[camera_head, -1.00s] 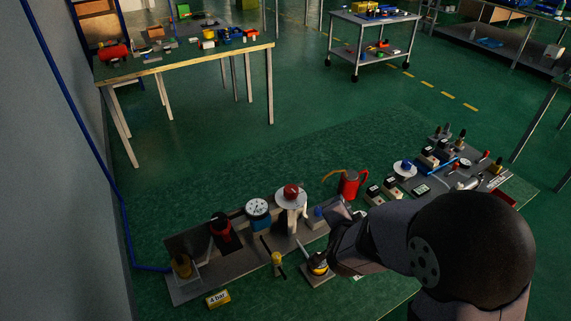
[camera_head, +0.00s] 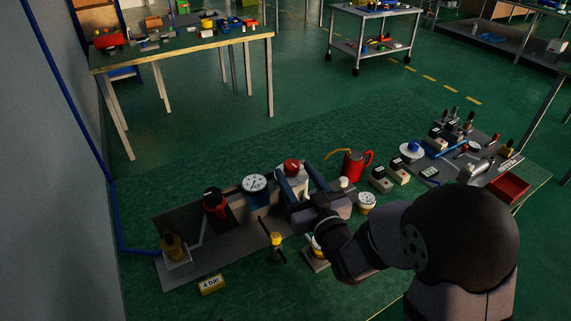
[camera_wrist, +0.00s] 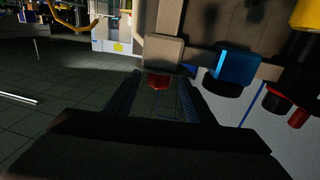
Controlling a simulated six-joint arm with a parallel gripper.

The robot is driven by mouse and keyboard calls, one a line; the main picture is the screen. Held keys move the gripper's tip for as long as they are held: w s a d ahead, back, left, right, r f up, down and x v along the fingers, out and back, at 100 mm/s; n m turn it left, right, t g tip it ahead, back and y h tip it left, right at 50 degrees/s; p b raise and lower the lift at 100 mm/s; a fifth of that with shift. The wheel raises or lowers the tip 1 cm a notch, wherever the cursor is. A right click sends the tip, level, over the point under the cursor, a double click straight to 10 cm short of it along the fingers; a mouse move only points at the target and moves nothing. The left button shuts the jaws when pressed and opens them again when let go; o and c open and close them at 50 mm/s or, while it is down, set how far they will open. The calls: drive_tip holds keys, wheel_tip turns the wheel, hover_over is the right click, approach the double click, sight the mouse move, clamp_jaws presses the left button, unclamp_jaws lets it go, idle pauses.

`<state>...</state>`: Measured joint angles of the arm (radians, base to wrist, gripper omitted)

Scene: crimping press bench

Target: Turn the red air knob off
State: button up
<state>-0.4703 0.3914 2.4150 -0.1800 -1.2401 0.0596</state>
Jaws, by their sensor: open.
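The red knob (camera_head: 291,166) sits on top of a pale round fitting on the bench's grey plate, right of a white dial gauge (camera_head: 255,184). My gripper (camera_head: 296,176) is open, with its two dark blue fingers on either side of the fitting under the red knob. In the wrist view, a red piece that looks like the knob (camera_wrist: 158,82) shows between the open fingers (camera_wrist: 160,95). I cannot tell whether either finger touches it. The knob's lower part and fitting are partly hidden by my gripper.
A red-and-black part (camera_head: 214,200) and a brass fitting (camera_head: 173,247) stand to the left. A yellow "4 bar" label (camera_head: 211,284) lies in front. A red can (camera_head: 354,165) and a cup-like gauge (camera_head: 367,202) stand to the right. A red tray (camera_head: 508,187) is at far right.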

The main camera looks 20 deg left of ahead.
drive_tip(key=shift+w, duration=0.1)
drive_tip(key=p+x, duration=0.1)
drive_tip(key=x, duration=0.6)
drive_tip(key=shift+p, duration=0.4)
drive_tip(key=shift+a, duration=0.1)
drive_tip(key=c, duration=1.1)
drive_tip(key=shift+o, duration=0.2)
drive_tip(key=shift+w+d+m+t+h+b, duration=0.2)
drive_tip(key=shift+m+t+h+b, duration=0.55)
drive_tip(key=shift+h, duration=0.25)
drive_tip(key=o, duration=1.1)
drive_tip(key=shift+c, duration=0.2)
drive_tip(key=shift+d, duration=0.1)
